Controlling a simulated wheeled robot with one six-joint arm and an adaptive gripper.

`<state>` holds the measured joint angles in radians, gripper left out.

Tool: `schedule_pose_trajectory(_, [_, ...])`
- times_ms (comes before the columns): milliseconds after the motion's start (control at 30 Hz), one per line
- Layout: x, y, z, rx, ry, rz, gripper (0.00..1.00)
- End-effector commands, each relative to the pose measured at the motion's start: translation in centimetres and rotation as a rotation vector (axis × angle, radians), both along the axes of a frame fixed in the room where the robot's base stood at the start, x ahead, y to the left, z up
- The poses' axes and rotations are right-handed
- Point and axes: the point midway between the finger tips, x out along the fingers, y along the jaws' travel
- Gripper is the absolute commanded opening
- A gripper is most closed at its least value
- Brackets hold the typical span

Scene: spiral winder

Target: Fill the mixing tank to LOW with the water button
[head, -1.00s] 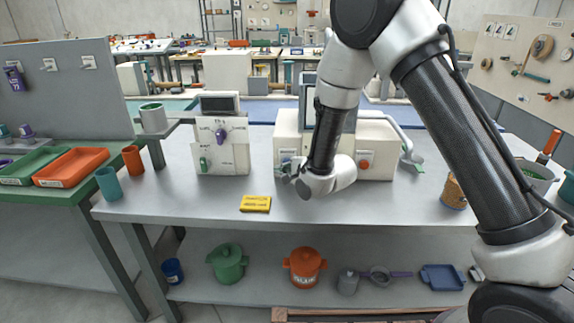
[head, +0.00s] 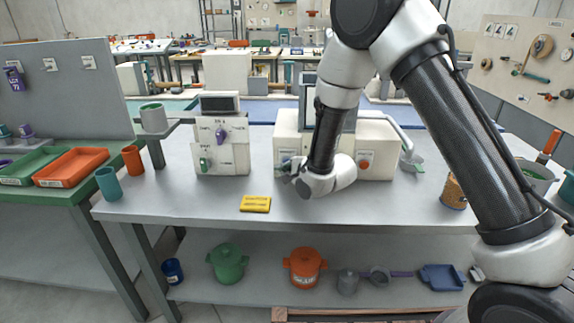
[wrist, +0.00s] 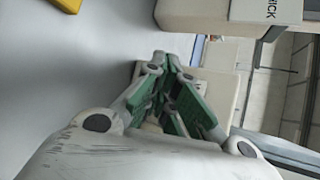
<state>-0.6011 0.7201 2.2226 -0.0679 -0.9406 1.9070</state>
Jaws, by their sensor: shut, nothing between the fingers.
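A white machine (head: 376,150) with a dark-framed screen stands mid-bench in the head view. An orange-red round button (head: 365,165) is on its front right. My arm covers the middle of its front, so other controls there are partly hidden. My gripper (head: 286,168) is close in front of the machine's lower left front; I cannot tell whether it touches. In the wrist view, its green-padded fingers (wrist: 172,62) are shut and empty, pointing towards a pale machine face. I cannot make out the water button, the mixing tank or a LOW mark.
A white panel unit (head: 236,158) with a purple knob (head: 221,135) and green switch (head: 204,163) stands left. A yellow block (head: 255,204) lies in front on the grey bench (head: 340,208). A grey curved pipe (head: 398,130) extends right from the machine. The front bench strip is mostly clear.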

Motion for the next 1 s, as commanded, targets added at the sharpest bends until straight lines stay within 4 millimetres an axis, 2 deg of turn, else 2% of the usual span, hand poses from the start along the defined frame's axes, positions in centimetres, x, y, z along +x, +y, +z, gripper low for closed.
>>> schedule_pose_trajectory(1000, [0.85,-0.04,0.03,0.000,0.000,0.000,0.00])
